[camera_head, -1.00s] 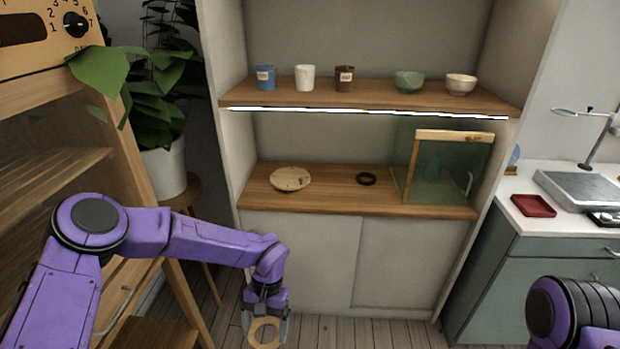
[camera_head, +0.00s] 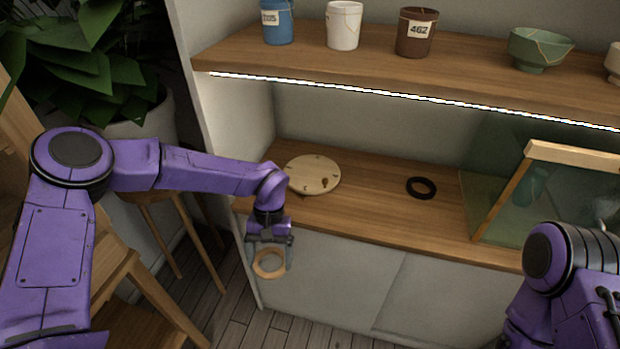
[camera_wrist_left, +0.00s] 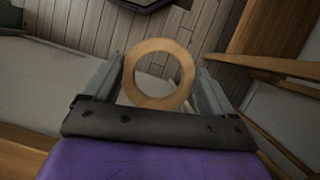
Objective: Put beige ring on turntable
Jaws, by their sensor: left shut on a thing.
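The beige ring (camera_head: 268,263) is held between the fingers of my left gripper (camera_head: 268,258), below and in front of the shelf edge. In the left wrist view the ring (camera_wrist_left: 158,74) sits between the two fingers of the gripper (camera_wrist_left: 157,82), its hole open to view. The turntable (camera_head: 313,175) is a round pale wooden disc with a few small pegs or marks on top. It lies on the lower shelf, above and to the right of the gripper in the head view. My right arm shows at the lower right, but its gripper is out of view.
A black ring (camera_head: 421,187) lies on the lower shelf (camera_head: 372,215), right of the turntable. A glass case (camera_head: 540,195) stands farther right. Cups and bowls stand on the upper shelf (camera_head: 460,78). A stool (camera_head: 150,205) and a plant (camera_head: 85,60) are at left.

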